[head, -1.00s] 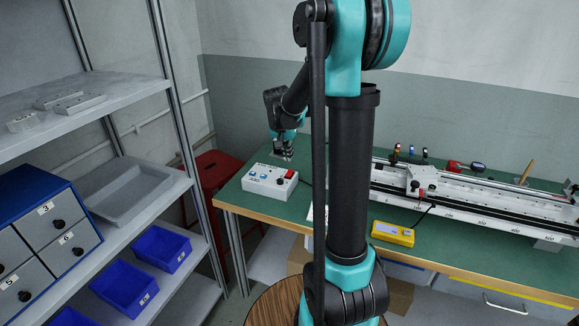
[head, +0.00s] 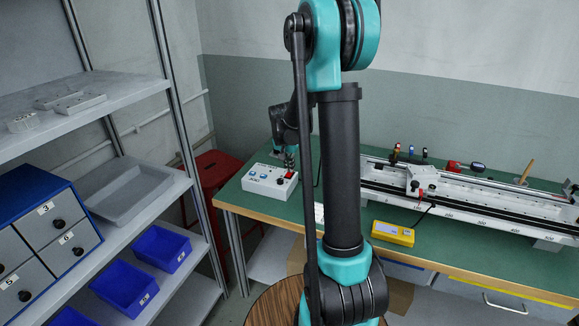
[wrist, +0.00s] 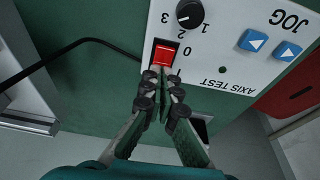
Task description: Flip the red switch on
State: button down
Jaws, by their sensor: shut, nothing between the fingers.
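The red switch (wrist: 165,56) is a rocker on the white control box (wrist: 228,60), marked 0 and I, seen upside down in the wrist view. In the head view the red switch (head: 285,175) sits at the right end of the box (head: 262,184) on the bench. My gripper (wrist: 161,82) is shut and empty. Its fingertips are right at the I-side edge of the switch; I cannot tell whether they touch it. In the head view my gripper (head: 290,160) is just above the switch and covers part of it.
The box also has a black knob (wrist: 190,14) and two blue arrow buttons (wrist: 253,39). A black cable (wrist: 80,42) runs from the box. A gantry rail (head: 470,201) and a yellow meter (head: 393,233) are on the green bench (head: 345,222). Shelves stand at left.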

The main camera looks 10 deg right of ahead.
jog(key=shift+w+d+f, duration=0.1)
jog(key=shift+w, duration=0.05)
jog(key=shift+s+a, duration=0.5)
jog(key=shift+s, duration=0.2)
jog(key=v, duration=1.4)
jog(key=shift+s+a, duration=0.2)
jog(key=shift+f, duration=0.1)
